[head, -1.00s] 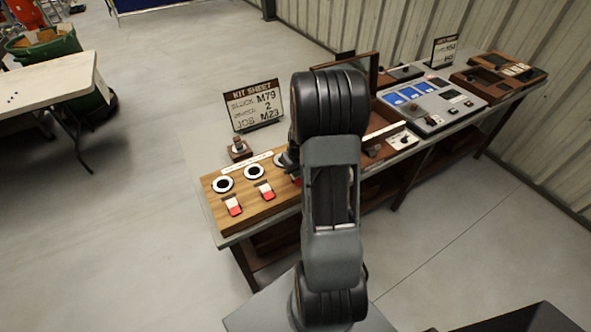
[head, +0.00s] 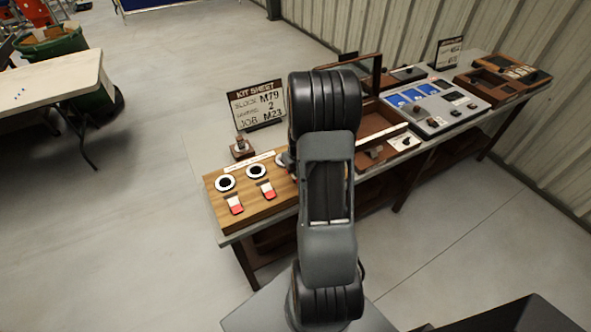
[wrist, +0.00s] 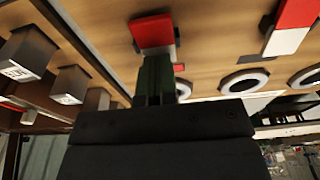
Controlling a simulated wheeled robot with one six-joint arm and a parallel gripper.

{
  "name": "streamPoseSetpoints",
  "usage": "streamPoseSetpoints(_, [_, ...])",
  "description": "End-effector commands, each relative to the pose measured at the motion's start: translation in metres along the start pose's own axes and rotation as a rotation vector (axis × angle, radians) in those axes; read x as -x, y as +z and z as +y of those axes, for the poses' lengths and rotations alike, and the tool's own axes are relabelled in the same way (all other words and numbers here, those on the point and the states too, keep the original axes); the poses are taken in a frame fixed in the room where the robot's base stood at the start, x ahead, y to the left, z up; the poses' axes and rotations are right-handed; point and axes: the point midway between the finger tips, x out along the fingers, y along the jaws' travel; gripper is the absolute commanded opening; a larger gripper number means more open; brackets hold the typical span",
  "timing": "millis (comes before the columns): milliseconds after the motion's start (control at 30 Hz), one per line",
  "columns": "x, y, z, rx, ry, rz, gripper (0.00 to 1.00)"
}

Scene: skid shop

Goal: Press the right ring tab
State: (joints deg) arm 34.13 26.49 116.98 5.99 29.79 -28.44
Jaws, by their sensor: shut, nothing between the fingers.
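The wooden board (head: 215,212) on the bench carries a row of white rings with dark centres, each with a red and white tab in front. The right ring (head: 281,160) is partly covered by my arm, and the right tab is hidden behind it in the head view. In the wrist view the right ring tab (wrist: 152,32) shows its red end just beyond my fingertips. My gripper (wrist: 158,62) is shut and empty, with its tips close to this tab; I cannot tell if they touch. The middle tab (head: 267,190) and left tab (head: 235,204) are apart from it.
A kit sheet sign (head: 258,103) and a small brown block with a knob (head: 241,149) stand behind the board. Wooden trays and a grey panel (head: 435,105) lie further right on the bench. Dark square-ended posts (wrist: 25,52) stand beside my gripper in the wrist view.

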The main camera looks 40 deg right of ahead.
Motion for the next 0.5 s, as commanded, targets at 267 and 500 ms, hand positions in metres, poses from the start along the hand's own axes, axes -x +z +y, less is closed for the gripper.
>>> streamPoseSetpoints(267, [0.0023, 0.0136, -0.0016, 0.002, -0.006, -0.015, 0.0])
streamPoseSetpoints(500, [0.0036, 0.0122, -0.0022, 0.004, -0.004, -0.011, 0.0])
